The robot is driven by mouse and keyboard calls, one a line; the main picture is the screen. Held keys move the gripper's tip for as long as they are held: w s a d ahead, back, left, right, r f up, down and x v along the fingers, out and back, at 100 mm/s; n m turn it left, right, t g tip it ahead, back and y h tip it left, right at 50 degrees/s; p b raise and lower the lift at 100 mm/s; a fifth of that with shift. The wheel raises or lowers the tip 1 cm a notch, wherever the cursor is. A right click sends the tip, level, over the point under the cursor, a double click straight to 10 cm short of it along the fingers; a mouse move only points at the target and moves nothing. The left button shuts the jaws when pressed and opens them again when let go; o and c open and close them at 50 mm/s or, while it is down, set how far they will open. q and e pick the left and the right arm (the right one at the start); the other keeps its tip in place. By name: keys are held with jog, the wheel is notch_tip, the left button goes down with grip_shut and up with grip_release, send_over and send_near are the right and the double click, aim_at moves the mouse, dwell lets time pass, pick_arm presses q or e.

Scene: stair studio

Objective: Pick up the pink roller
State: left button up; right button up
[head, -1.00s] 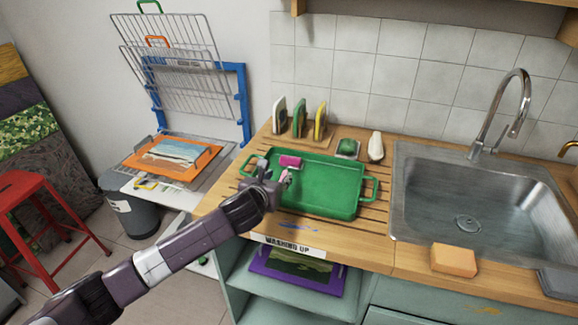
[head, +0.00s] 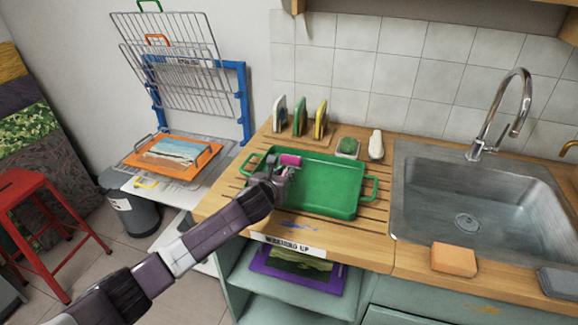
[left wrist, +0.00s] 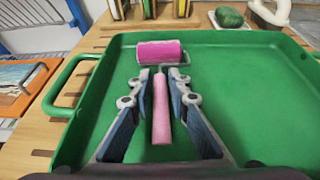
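The pink roller (head: 290,160) lies in the green tray (head: 335,180) on the wooden counter. In the left wrist view its pink sleeve (left wrist: 160,52) lies crosswise, beyond the fingertips. Its pink handle (left wrist: 162,112) points back toward my wrist. My left gripper (head: 282,170) is over the left part of the tray. In the left wrist view, its fingers (left wrist: 160,76) are open, one on each side of the handle, with visible gaps between them and the handle. My right gripper is not in view.
The tray has raised walls and side handles. Behind it stand several upright coloured pieces (head: 299,116), a green sponge-like item (head: 348,147) and a white item (head: 376,145). The sink (head: 465,205) and an orange block (head: 454,260) are to the right. A wire rack (head: 170,60) stands left.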

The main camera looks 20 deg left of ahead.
aim_at(284, 173)
pick_arm(q)
grip_shut()
notch_tip(284, 173, up, 20)
dwell(0.5)
dwell(1.0)
